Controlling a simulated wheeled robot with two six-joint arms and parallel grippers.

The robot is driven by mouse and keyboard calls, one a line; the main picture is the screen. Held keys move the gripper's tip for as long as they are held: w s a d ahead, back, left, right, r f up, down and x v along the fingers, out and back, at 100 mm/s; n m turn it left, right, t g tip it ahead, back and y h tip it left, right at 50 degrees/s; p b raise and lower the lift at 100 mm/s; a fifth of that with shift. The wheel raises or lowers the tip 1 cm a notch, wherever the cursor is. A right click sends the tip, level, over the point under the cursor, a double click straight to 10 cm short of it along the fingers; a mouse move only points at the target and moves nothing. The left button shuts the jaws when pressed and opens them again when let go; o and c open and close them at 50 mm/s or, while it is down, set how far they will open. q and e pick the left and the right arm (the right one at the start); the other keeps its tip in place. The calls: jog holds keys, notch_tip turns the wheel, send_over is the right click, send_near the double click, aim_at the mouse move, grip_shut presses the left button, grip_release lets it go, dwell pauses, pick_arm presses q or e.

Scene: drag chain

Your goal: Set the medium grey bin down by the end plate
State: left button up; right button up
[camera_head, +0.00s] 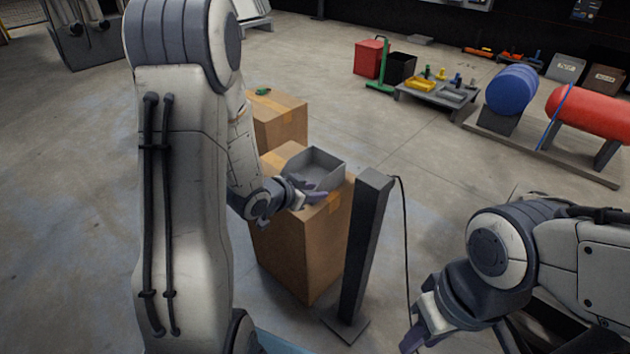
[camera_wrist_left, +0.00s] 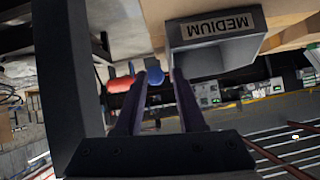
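The medium grey bin (camera_head: 322,164) sits upright on top of a cardboard box (camera_head: 290,240). Its MEDIUM label (camera_wrist_left: 217,24) shows upside down in the left wrist view. My left gripper (camera_head: 312,192) is at the bin's near side, low by the box top. In the left wrist view its fingers (camera_wrist_left: 165,74) are apart with nothing between them, and the bin is just right of the fingertips; contact cannot be told. My right gripper (camera_head: 420,338) is low at the bottom, away from the bin; its finger gap is unclear. I cannot clearly identify the end plate.
A dark upright post (camera_head: 365,245) with a black cable (camera_head: 404,230) stands close right of the box. A second cardboard box (camera_head: 278,120) is behind. Farther back are a grey pallet (camera_head: 437,92), blue drum (camera_head: 511,90) and red drum (camera_head: 590,107). Floor between is clear.

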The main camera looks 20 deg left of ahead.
aim_at(328, 181)
pick_arm(q)
jog(key=shift+a+f+t+h, duration=0.4)
jog(key=shift+a+t, duration=0.1)
jog(key=shift+a, duration=0.25)
jog(key=shift+s+a+r+n+t+h+b, duration=0.25)
jog(key=shift+a+t+h+b, duration=0.3)
jog(key=shift+t, duration=0.35)
jog(key=b+x, duration=0.1)
jog(key=x, duration=0.4)
jog(key=shift+r, duration=0.15)
jog(key=b+x, duration=0.2)
jog(key=x, duration=0.2)
jog(key=shift+w+d, duration=0.15)
jog(key=shift+d, duration=0.05)
jog(key=shift+w+d+b, duration=0.1)
jog(key=shift+w+b, duration=0.25)
jog(key=shift+w, duration=0.1)
grip_shut()
